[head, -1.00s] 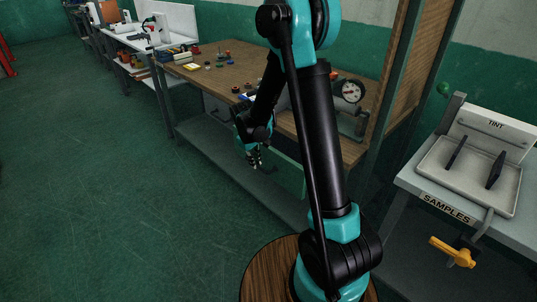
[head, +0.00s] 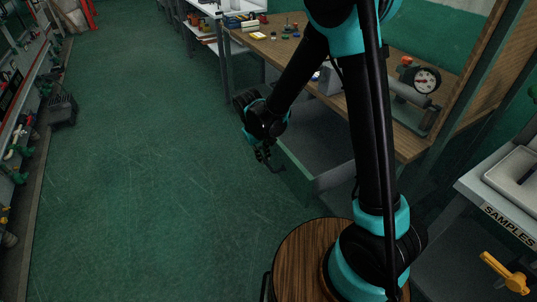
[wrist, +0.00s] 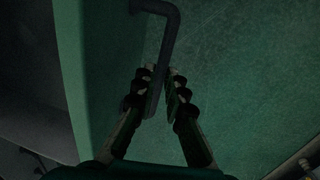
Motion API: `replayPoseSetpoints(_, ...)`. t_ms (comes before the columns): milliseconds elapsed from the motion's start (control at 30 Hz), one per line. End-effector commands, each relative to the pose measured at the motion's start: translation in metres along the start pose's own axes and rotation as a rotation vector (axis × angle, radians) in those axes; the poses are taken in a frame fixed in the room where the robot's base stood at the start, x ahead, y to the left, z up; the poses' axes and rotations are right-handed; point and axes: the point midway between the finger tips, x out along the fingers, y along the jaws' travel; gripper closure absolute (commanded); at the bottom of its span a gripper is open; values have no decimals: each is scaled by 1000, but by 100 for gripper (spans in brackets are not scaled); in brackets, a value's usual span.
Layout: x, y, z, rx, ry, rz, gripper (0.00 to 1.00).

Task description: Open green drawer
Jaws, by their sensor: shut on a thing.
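The green drawer (head: 299,170) stands pulled out from under the wooden workbench, and its grey inside shows in the head view. Its front panel also shows as a green strip in the wrist view (wrist: 76,70). A dark bent bar handle (wrist: 168,38) sticks out from the front. My gripper (wrist: 158,88) is shut on this handle, with the bar between its fingers. In the head view my gripper (head: 266,156) is at the drawer's front, low beside the bench. My arm hides part of the drawer and bench.
The workbench (head: 412,145) carries a gauge (head: 427,79) on a fixture and small parts farther back. Open green floor (head: 150,170) lies to the left, with a pipe rack (head: 20,130) at the far left.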

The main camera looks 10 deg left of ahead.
Motion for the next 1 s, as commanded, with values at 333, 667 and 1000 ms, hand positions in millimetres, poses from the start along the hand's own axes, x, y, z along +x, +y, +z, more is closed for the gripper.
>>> replayPoseSetpoints(333, 0, 0, -1, 0, 1, 0, 82)
replayPoseSetpoints(667, 0, 0, 0, 0, 1, 0, 68)
replayPoseSetpoints(1000, -25, 0, 0, 0, 1, 0, 68)
